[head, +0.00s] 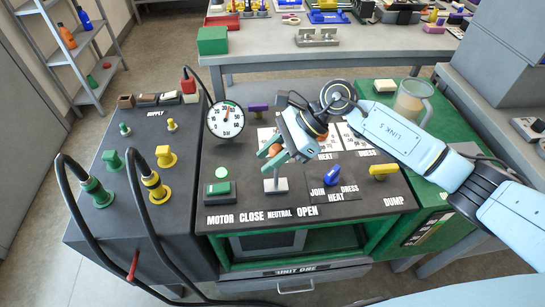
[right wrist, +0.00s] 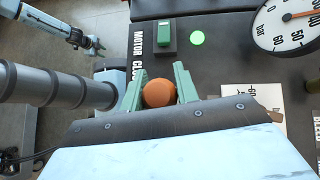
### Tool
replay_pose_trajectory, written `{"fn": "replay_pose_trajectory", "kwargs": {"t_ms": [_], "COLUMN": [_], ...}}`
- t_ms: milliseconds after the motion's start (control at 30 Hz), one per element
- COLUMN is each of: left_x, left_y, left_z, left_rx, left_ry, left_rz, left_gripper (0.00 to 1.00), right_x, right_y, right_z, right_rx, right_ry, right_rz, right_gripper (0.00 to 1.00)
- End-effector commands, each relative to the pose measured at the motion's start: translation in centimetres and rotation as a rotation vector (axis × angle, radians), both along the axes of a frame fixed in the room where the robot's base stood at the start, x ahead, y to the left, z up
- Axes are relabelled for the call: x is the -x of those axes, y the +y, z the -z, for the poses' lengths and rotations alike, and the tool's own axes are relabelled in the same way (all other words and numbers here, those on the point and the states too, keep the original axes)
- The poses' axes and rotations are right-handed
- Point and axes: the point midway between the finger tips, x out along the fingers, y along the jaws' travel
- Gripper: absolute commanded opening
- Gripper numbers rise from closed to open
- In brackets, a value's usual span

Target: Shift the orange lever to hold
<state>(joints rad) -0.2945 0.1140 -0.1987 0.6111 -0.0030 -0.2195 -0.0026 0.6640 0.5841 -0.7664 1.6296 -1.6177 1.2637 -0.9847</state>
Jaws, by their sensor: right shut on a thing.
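The orange lever's round knob (head: 275,150) sits above a grey base on the dark panel, behind the CLOSE, NEUTRAL and OPEN labels. Its stem looks nearly upright. My right gripper (head: 268,153) reaches down from the upper right and is shut on the knob. In the right wrist view the orange knob (right wrist: 158,93) lies between the two green fingers. I can read no "hold" label; the gripper hides part of the panel behind. My left gripper (right wrist: 92,46) shows small at the upper left of the right wrist view, away from the lever; its opening is unclear.
A green MOTOR switch (head: 218,188) stands left of the lever. A blue knob (head: 332,177) and a yellow DUMP knob (head: 382,170) stand to the right. A round gauge (head: 226,119) rises behind. Black hoses (head: 135,205) loop at the left. A clear jug (head: 411,101) stands at the right.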

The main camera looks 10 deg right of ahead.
Motion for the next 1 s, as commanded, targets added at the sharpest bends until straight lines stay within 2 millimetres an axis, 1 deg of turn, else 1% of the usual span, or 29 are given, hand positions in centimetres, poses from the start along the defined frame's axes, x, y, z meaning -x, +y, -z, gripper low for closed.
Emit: {"fn": "replay_pose_trajectory", "kwargs": {"t_ms": [67,100,233,267,533,667,767,1000], "left_x": [0.1,0.2,0.2,0.2,0.1,0.0,-0.1,-0.1], "left_y": [-0.2,-0.3,-0.7,-0.7,-0.8,-0.8,-0.8,-0.8], "left_z": [0.0,0.0,0.0,0.0,0.0,0.0,0.0,0.1], "left_rx": [0.003,0.004,0.008,0.009,0.01,0.01,0.01,0.01], "left_ry": [0.003,0.003,0.003,0.003,0.0,-0.003,-0.004,-0.004], "left_rz": [-0.001,-0.002,-0.003,-0.003,-0.003,-0.003,-0.003,-0.002], "left_gripper": [0.36,0.36,0.36,0.36,0.36,0.36,0.36,0.36], "right_x": [0.0,0.0,0.0,0.0,0.0,-0.1,-0.1,-0.3], "right_y": [0.0,0.0,-0.1,-0.1,-0.1,-0.9,-2.1,-6.1], "right_z": [0.0,0.0,0.0,0.0,-0.1,-0.7,-1.8,-5.5], "right_rx": [0.0,0.0,0.0,0.0,0.0,0.002,0.003,0.003], "right_ry": [0.0,-0.001,-0.001,-0.001,-0.001,-0.003,-0.004,-0.004], "right_rz": [-0.001,-0.001,0.001,0.001,0.002,0.003,0.004,0.004], "right_gripper": [0.0,0.33,0.5,0.52,0.52,0.52,0.52,0.52]}}
